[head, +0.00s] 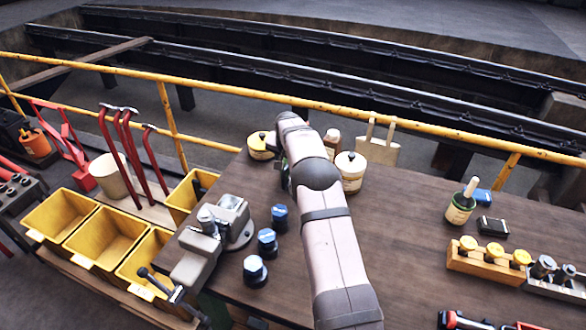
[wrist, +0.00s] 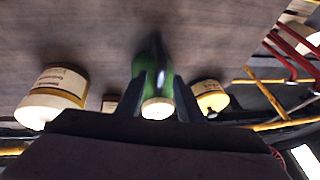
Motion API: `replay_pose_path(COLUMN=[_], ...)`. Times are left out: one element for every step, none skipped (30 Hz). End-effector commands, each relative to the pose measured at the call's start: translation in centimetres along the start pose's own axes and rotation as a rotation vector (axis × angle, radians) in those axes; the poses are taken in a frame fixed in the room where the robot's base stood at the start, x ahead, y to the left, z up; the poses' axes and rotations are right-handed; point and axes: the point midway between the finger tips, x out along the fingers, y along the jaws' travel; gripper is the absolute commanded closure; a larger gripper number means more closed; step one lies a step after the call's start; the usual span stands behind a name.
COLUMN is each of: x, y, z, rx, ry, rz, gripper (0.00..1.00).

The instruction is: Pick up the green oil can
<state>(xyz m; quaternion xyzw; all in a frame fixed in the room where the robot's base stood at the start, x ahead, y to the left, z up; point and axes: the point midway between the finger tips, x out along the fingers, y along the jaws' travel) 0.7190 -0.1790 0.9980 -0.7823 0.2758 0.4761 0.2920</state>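The green oil can (wrist: 150,72) is in the middle of the wrist view, between the two fingers of my gripper (wrist: 158,88). Its body is glossy green, with a dark narrow end farther away and a pale round part nearest the camera. The fingers lie close along both sides of the can. I cannot tell whether they press on it or leave a small gap. In the head view my arm hides the can almost wholly, along with most of the gripper, at the far side of the workbench (head: 400,235).
A yellow-banded tin (head: 261,147) and a cream lidded pot (head: 351,173) stand on either side of my gripper. A yellow railing (head: 400,130) runs behind.

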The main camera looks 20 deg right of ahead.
Motion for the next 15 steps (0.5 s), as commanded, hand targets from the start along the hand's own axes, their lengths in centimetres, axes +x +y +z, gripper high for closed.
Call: replay_pose_path(x=[0.0, 0.0, 0.0, 0.0, 0.0, 0.0, 0.0, -0.01, -0.16, -0.16, -0.16, -0.16, -0.16, -0.16, -0.17], y=[0.01, 0.01, 0.01, 0.01, 0.02, 0.02, 0.02, 0.02, -0.08, -0.08, -0.08, -0.08, -0.08, -0.08, -0.08], z=[0.0, 0.01, 0.01, 0.01, 0.02, 0.02, 0.02, 0.02, -0.16, -0.16, -0.16, -0.16, -0.15, -0.15, -0.16], rx=[0.0, 0.0, 0.0, 0.0, 0.0, 0.0, 0.0, 0.0, 0.0, 0.0, 0.0, 0.0, 0.0, 0.0, 0.0], ry=[0.0, 0.0, 0.0, 0.0, 0.0, 0.0, 0.0, -0.001, 0.004, 0.004, 0.004, 0.004, 0.004, 0.004, 0.004], rz=[0.0, 0.0, 0.0, 0.0, 0.0, 0.0, 0.0, 0.0, -0.002, -0.002, -0.002, -0.002, -0.002, -0.002, -0.002], gripper=[0.66, 0.69, 0.78, 0.85, 0.92, 1.0, 1.0, 1.0, 1.0, 1.0, 1.0, 1.0, 1.0, 1.0, 1.0])
